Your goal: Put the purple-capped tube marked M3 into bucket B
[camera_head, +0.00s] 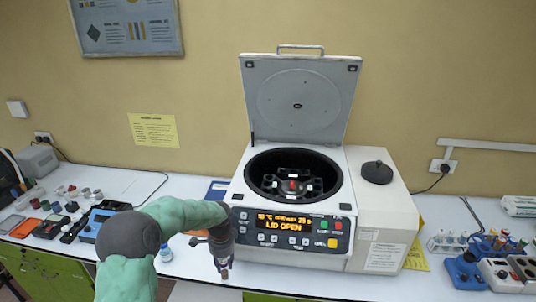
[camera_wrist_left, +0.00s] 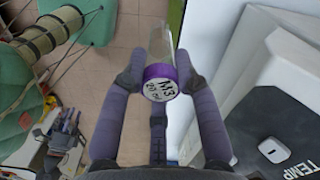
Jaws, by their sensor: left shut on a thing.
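The M3 tube shows its purple cap (camera_wrist_left: 160,84) in the left wrist view, with dark writing on the white cap top and a clear body beyond it. My left gripper (camera_wrist_left: 160,76) is shut on this tube near the cap. In the head view my left gripper (camera_head: 224,268) hangs in front of the centrifuge's front panel, at the bench's front edge. The centrifuge (camera_head: 375,225) has its lid up and its display reads LID OPEN. Its rotor (camera_head: 292,186) with buckets shows inside the bowl. The bucket letters are too small to read.
The raised lid (camera_head: 298,98) stands behind the bowl. A black knob (camera_head: 377,172) sits on the centrifuge's right side. A rack of tubes (camera_head: 447,242) and blue devices (camera_head: 465,272) stand at the right. Small tools and a blue meter (camera_head: 90,228) lie at the left.

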